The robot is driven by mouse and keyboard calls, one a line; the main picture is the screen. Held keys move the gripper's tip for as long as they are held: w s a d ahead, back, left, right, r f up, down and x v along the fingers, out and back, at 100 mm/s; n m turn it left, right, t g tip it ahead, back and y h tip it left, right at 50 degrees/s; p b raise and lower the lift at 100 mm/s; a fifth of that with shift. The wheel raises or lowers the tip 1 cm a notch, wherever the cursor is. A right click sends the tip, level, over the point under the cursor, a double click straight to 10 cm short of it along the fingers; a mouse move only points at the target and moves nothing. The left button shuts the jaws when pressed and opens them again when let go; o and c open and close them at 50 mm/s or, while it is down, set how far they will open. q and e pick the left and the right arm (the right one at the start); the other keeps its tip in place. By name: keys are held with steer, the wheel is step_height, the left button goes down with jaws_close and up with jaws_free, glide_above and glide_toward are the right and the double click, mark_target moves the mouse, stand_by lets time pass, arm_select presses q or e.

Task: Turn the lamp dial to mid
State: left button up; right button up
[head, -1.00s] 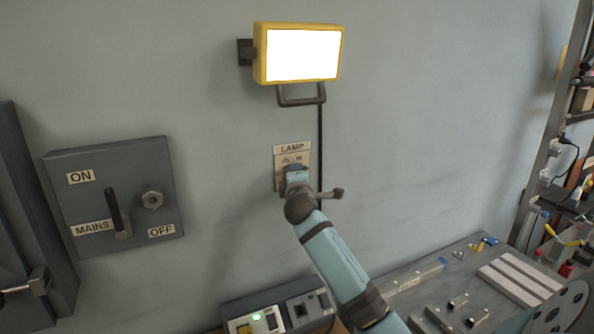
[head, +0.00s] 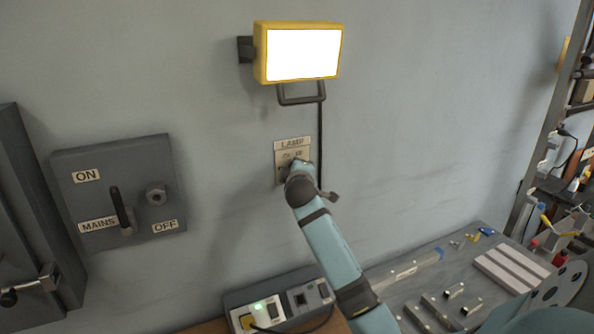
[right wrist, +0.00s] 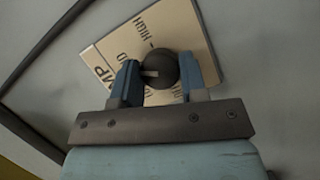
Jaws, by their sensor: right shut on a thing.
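The lamp dial (right wrist: 161,69) is a dark round knob on a beige label plate (right wrist: 193,27), with a pale mark pointing left, towards the plate's LAMP lettering. HIGH is readable on the plate; the left finger hides part of the lettering near the mark. My right gripper (right wrist: 160,78) has its blue fingers on both sides of the dial, shut on it. In the head view my right gripper (head: 300,167) covers the dial in front of the LAMP plate (head: 291,143). The yellow lamp (head: 303,54) above is lit bright white. My left gripper is out of view.
A grey mains switch box (head: 75,203) with a lever is on the wall to the left. A box with a green light (head: 258,307) stands below the plate. A workbench (head: 408,286) with parts lies at lower right. The wall between lamp and shelves is bare.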

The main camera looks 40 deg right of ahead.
steer(key=o, duration=0.9)
steer(key=shift+s, duration=0.1)
steer(key=b+v, duration=0.3)
steer(key=v, duration=1)
steer(key=shift+s+a+r, duration=0.1)
steer(key=shift+s+a, duration=0.1)
steer(key=shift+a, duration=0.05)
